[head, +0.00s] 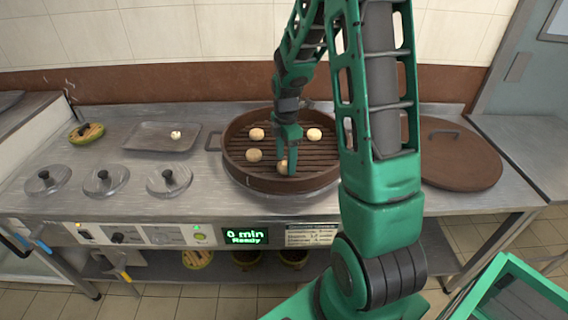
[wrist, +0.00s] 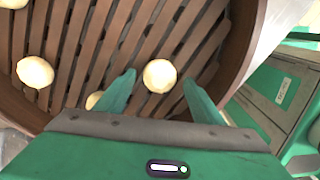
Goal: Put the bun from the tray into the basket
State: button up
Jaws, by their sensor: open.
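The round brown basket (head: 235,172) with a slatted floor stands on the counter's middle and holds several pale buns. My gripper (head: 287,158) reaches down into its front part. In the wrist view my open gripper (wrist: 160,82) has one bun (wrist: 160,75) between its fingertips, with a gap on each side. That bun (head: 283,168) rests on the slats near the front wall. Other buns (wrist: 34,72) lie nearby, one partly hidden behind the left finger (wrist: 118,93). The grey tray (head: 140,137) at the left has one small pale round item (head: 176,135) near its right side.
A large brown lid (head: 455,160) lies right of the basket. Several small metal lids (head: 103,180) line the counter's front left. A green and yellow round item (head: 86,133) sits left of the tray. A green-framed bin (head: 510,290) stands at the lower right.

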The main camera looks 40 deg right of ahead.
aim_at(286, 162)
notch_tip(286, 162, up, 10)
jog(key=s+a+r+m, duration=0.1)
jog(key=s+r+m, duration=0.1)
jog(key=s+m, duration=0.9)
jog(key=s+a+r+m, duration=0.1)
jog(key=s+r+m, duration=0.2)
jog(key=s+m, duration=0.8)
jog(key=s, duration=0.6)
jog(key=shift+s+a+r, duration=0.3)
jog(key=shift+a+r, duration=0.05)
jog(key=shift+a, duration=0.05)
